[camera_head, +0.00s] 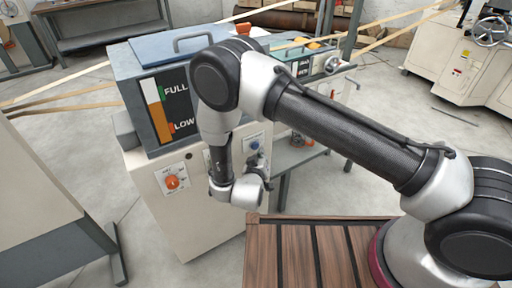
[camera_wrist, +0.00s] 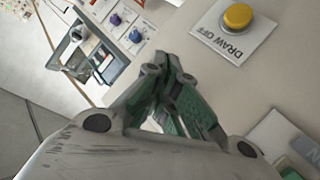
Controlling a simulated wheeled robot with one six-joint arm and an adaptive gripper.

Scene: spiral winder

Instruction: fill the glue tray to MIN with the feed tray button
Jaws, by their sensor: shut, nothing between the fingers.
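A cream machine cabinet (camera_head: 195,220) carries a grey tank with a blue lid. Its gauge (camera_head: 166,104) reads FULL and LOW, with an orange-brown column. A blue control (camera_head: 254,145) and an orange-red knob (camera_head: 172,182) sit on its front. My gripper's fingers are shut and empty in the wrist view (camera_wrist: 162,58), near a yellow button (camera_wrist: 237,16) labelled DRAW OFF, apart from it. A green part (camera_wrist: 291,174) is cut off at the lower right. No button readable as feed tray shows. The glue tray and its MIN mark cannot be made out; my arm hides part of the cabinet.
A slatted brown platform (camera_head: 320,255) lies below my arm. Another cream machine (camera_head: 465,65) stands at the back right. Pale strips cross behind the tank. Several coloured controls (camera_wrist: 125,28) show in the wrist view.

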